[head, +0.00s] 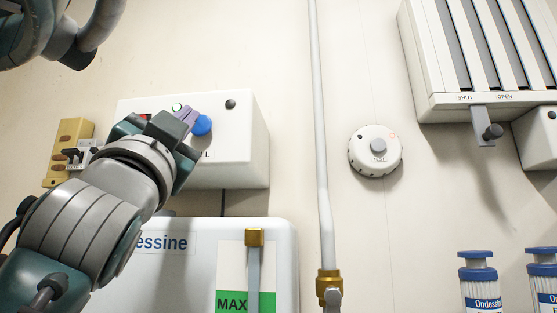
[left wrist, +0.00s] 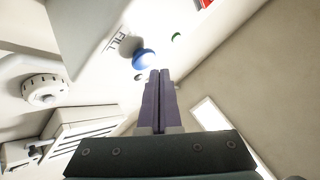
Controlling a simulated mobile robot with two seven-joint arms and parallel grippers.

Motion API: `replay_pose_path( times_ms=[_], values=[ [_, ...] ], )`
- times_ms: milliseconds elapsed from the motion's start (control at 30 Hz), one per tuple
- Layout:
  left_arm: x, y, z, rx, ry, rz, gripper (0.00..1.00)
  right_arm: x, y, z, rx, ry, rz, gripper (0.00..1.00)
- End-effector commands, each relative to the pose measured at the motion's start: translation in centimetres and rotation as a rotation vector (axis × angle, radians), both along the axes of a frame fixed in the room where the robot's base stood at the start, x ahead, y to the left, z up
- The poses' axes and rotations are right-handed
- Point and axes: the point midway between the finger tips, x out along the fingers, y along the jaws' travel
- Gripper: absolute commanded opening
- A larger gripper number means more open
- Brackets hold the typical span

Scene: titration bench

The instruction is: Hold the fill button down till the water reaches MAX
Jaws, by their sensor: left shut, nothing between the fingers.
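The blue fill button (head: 202,125) sits on the front of a white wall box (head: 240,150), partly behind my left gripper. It also shows in the left wrist view (left wrist: 144,59), beside the FILL label. My left gripper (head: 188,115) is shut and empty. Its purple fingertips (left wrist: 159,72) are close beside the button; I cannot tell whether they touch it. The white tank (head: 275,240) below has a gauge with a green MAX band (head: 232,302). No water level can be made out, as the lower gauge is out of frame. My right gripper is not in view.
A white pipe (head: 318,130) runs down the wall to a brass fitting (head: 328,285). A round white dial (head: 376,150) is right of it. A slatted vent (head: 480,60) with a SHUT/OPEN lever (head: 485,130) hangs upper right. Blue-capped cartridges (head: 478,275) stand lower right.

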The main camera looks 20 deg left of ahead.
Motion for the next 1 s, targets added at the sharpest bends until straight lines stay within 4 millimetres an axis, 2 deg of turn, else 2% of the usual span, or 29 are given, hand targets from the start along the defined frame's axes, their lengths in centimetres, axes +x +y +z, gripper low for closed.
replay_pose_path(
  times_ms=[1000],
  values=[
    [0.84, 0.22, 0.0, 0.0, 0.0, 0.0, 0.0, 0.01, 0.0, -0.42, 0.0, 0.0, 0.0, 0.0]
  ],
)
